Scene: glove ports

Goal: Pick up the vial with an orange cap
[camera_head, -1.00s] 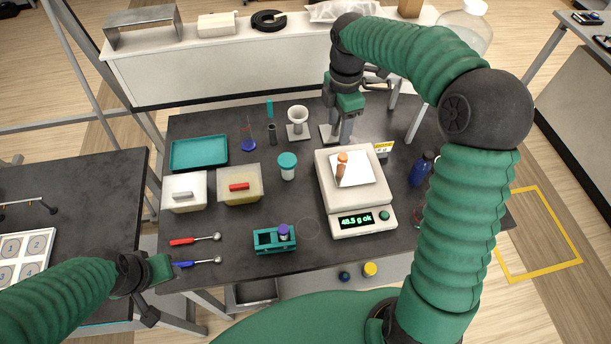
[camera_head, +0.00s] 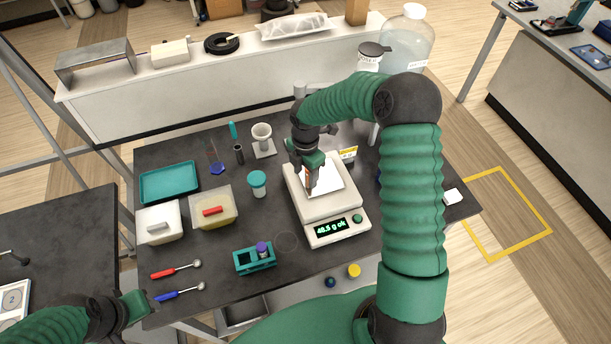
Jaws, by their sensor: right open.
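The orange-capped vial (camera_head: 308,176) stands on a white sheet (camera_head: 345,180) on the pan of the balance (camera_head: 328,207). It is mostly hidden by my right gripper (camera_head: 312,186), which points down over it; only a reddish-brown sliver shows between the fingers. The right gripper is open, with its fingers at the vial; I cannot tell whether they touch it. My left gripper (camera_head: 135,308) is at the lower left by the bench edge, away from the vial; its jaws are not clear.
A teal rack (camera_head: 255,260) with a purple-capped vial (camera_head: 262,249) stands left of the balance. The balance display reads "48.5 g ok".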

